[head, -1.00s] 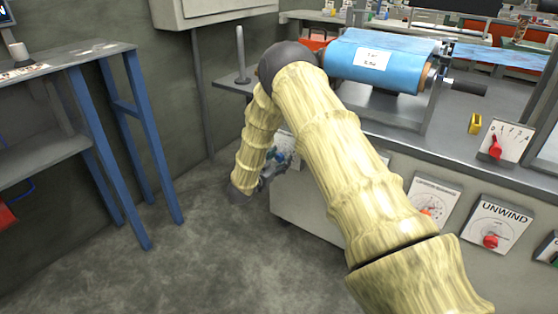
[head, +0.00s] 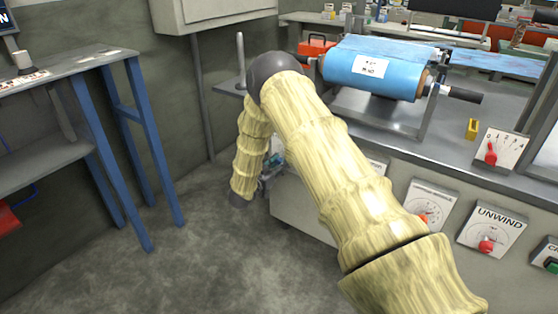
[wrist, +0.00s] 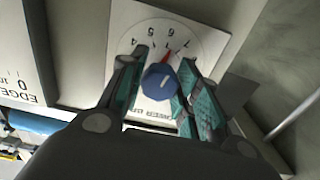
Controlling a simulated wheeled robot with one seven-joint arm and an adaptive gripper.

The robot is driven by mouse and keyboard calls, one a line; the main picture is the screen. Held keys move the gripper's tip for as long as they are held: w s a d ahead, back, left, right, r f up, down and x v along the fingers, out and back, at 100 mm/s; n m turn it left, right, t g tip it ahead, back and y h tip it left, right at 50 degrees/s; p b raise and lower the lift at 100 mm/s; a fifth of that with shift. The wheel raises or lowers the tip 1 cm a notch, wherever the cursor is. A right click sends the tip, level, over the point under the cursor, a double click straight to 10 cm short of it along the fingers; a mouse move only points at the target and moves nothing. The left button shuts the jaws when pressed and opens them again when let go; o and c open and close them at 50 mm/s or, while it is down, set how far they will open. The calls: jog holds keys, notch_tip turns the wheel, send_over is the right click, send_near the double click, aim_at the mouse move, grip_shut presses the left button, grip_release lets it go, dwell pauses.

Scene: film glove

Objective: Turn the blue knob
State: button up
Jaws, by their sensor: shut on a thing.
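In the head view my gripper (head: 272,168) is mostly hidden behind my arm, low at the left end of the machine. The knob is hidden there.
A blue film roll (head: 375,72) lies on the machine top. The front panel has an UNWIND dial (head: 492,224) and another dial (head: 430,205) with red knobs. A blue-legged table (head: 90,130) stands at left. The floor between is clear.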

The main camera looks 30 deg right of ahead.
jog(key=n+p, duration=0.3)
jog(key=n, duration=0.1)
jog(key=shift+r+n+p, duration=0.2)
jog(key=shift+n+p, duration=0.2)
jog(key=n+p, duration=0.2)
jog(key=n, duration=0.2)
jog(key=shift+f, duration=0.1)
jog(key=n+p, duration=0.1)
jog(key=n, duration=0.4)
jog(key=shift+p, duration=0.3)
jog(key=shift+f+n+p, duration=0.1)
jog(key=shift+n+p, duration=0.2)
jog(key=shift+n, duration=1.8)
jog(key=o, duration=1)
